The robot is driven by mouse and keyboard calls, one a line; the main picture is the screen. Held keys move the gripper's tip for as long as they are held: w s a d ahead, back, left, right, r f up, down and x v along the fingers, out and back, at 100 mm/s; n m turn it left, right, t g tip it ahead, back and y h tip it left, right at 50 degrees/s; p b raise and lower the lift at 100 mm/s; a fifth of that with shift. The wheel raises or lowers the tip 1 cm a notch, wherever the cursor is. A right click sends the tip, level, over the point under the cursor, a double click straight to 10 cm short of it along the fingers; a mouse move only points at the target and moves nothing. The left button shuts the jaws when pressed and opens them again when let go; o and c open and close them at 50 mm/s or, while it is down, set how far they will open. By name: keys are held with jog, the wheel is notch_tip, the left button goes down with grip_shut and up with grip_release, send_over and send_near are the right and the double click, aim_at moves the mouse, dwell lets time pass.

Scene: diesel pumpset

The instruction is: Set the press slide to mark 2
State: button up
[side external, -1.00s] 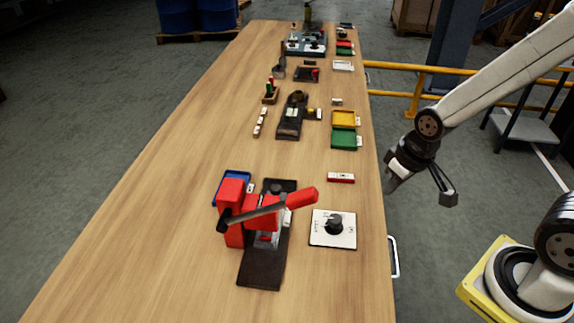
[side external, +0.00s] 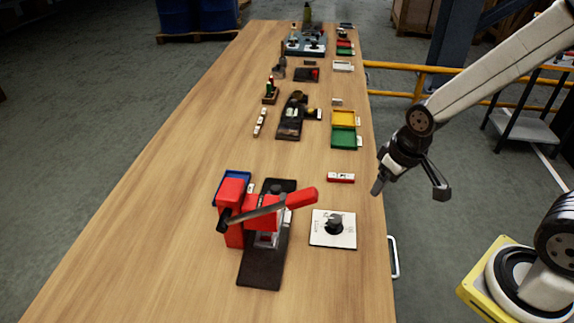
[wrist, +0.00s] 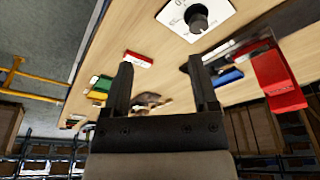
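The red press (side external: 233,225) stands on a dark base plate (side external: 262,268) at the near end of the bench, with its red-gripped lever (side external: 300,198) pointing right. A grey metal part (side external: 266,240) shows under its head; I cannot read any marks on a slide. Red parts of the press (wrist: 277,85) show at the right in the wrist view. A white plate with a dark knob (side external: 333,224) lies to the right of the press; the knob also shows in the wrist view (wrist: 197,18). My gripper (side external: 410,190) is open and empty, off the bench's right edge; its fingers stand apart in the wrist view (wrist: 160,62).
A red and white block (side external: 341,178) lies near the right edge. Yellow (side external: 344,118) and green (side external: 344,138) trays and several fixtures stand farther back. The left side of the bench is clear.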

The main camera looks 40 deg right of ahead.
jog(key=w+a+n+g, duration=0.1)
jog(key=w+a+n, duration=0.3)
jog(key=w, duration=0.9)
jog(key=n+g, duration=0.2)
send_over(276, 187)
notch_tip(276, 187, down, 3)
jog(key=shift+r, duration=0.1)
jog(key=shift+f, duration=3.9)
grip_shut()
